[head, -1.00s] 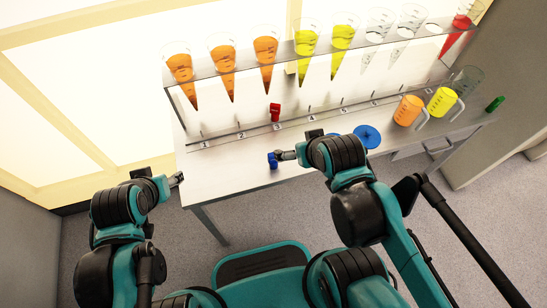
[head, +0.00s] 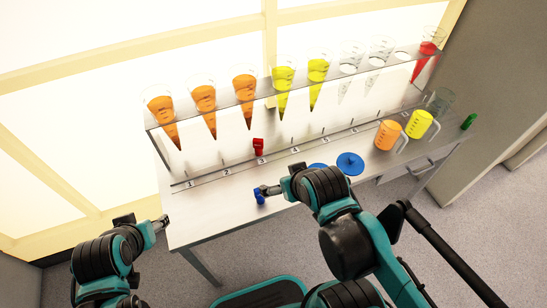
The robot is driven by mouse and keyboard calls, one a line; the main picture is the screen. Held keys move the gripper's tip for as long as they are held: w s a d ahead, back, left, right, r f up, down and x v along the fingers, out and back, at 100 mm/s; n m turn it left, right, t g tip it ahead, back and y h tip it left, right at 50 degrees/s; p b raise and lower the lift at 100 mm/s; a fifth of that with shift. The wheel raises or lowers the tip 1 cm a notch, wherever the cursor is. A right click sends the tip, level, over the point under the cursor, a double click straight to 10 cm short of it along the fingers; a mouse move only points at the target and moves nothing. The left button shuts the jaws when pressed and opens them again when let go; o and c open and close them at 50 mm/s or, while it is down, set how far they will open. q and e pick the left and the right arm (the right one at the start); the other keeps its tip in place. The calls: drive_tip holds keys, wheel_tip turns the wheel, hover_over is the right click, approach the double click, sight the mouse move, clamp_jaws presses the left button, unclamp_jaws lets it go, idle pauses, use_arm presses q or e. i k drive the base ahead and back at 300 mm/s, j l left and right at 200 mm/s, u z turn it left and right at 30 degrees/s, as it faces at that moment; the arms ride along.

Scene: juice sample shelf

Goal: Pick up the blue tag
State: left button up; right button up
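The small blue tag (head: 259,196) is near the front edge of the white table, left of the blue discs. My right gripper (head: 264,191) is at the tag, its fingertips meeting the tag's right side. The fingers are too small here to tell whether they are closed on it, or whether the tag touches the tabletop. My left gripper (head: 161,223) is off the table's left front corner, away from the tag, and its finger opening cannot be made out.
A red tag (head: 258,147) stands by the numbered strip (head: 228,172). A clear shelf (head: 225,103) holds several cones. A blue disc (head: 350,163) lies right of my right gripper. An orange jug (head: 388,134), a yellow jug (head: 419,124) and a green item (head: 468,122) are at the right.

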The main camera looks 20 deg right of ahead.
sight(260, 200)
drive_tip(key=u, duration=0.2)
drive_tip(key=k+l+u, duration=0.25)
drive_tip(key=u, duration=0.2)
drive_tip(key=k+l+u, duration=0.45)
drive_tip(key=k+l, duration=0.2)
drive_tip(key=k, duration=0.15)
drive_tip(key=k+l+u, duration=0.1)
drive_tip(key=k+l, duration=0.1)
drive_tip(key=k, duration=0.1)
